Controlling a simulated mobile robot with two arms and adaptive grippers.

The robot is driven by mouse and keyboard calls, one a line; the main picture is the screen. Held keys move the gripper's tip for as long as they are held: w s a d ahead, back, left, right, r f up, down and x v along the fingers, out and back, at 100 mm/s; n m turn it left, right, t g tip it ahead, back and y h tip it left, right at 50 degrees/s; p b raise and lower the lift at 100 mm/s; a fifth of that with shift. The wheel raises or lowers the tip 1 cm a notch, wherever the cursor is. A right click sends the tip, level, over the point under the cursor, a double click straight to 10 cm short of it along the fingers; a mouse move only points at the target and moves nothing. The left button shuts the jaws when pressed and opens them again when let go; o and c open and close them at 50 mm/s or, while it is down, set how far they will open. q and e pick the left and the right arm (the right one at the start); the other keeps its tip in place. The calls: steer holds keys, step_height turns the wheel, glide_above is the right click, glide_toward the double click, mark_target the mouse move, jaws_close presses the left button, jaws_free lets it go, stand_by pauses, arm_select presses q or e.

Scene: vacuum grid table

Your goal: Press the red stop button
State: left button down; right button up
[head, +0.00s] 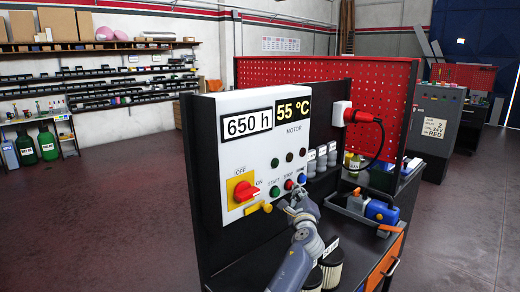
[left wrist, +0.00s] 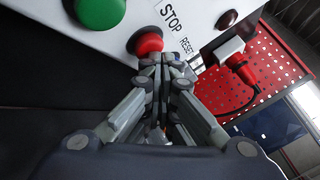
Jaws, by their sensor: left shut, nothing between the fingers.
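In the left wrist view the red button (left wrist: 149,43) shows below the STOP label. My left gripper (head: 294,205) is shut and empty, just below the button in the head view. In the left wrist view its fingertips (left wrist: 160,62) are at the button's lower edge; I cannot tell whether they touch it. My right gripper is not in view.
A red rotary switch (head: 245,191) on a yellow plate and a yellow padlock (head: 258,207) are left of the buttons. A red plug with cable (head: 362,116) hangs at right.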

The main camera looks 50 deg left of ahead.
arm_select(q)
steer(key=d, duration=0.6)
steer(key=shift+w, duration=0.35)
stand_by(0.6)
